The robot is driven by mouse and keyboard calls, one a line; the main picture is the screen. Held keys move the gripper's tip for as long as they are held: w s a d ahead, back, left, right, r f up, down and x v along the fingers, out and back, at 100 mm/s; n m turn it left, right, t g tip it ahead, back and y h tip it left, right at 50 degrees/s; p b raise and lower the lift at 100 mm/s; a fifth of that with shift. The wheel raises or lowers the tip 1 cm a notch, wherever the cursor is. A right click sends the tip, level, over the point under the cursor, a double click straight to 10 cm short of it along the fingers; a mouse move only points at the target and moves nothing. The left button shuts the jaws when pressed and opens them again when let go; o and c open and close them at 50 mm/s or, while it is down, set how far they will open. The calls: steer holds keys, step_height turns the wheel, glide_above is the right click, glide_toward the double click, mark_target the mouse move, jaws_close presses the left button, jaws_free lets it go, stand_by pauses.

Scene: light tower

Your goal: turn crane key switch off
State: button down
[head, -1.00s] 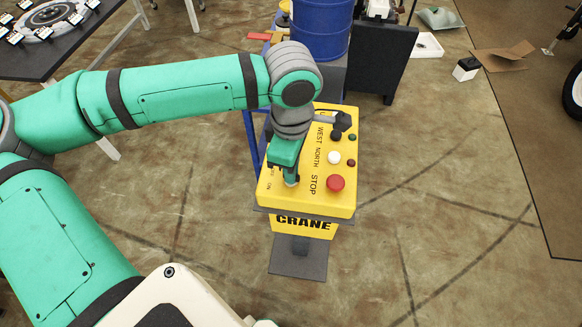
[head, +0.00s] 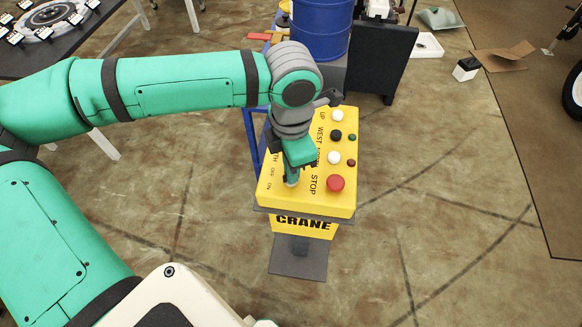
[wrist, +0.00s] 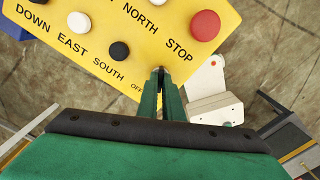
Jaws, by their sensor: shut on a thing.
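The yellow crane control box (head: 315,195) stands on a pedestal, marked CRANE on its front. My gripper (head: 291,177) points down at the near left of its panel, beside the OFF and ON labels. Its fingers are shut on the key switch, which is mostly hidden by them. In the wrist view my gripper (wrist: 160,72) meets the panel beside the STOP label and the partly covered OFF label. Which way the key points cannot be told.
A red stop button (head: 335,183) sits close to the right of my gripper. White and black buttons (head: 336,135) run up the panel. A blue barrel (head: 320,30) and a dark board (head: 382,60) stand behind.

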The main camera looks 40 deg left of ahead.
stand_by(0.5)
steer(key=c, duration=1.9)
jaws_free()
steer(key=shift+r, duration=0.1)
step_height(320, 180, up, 11)
steer(key=shift+f, duration=0.15)
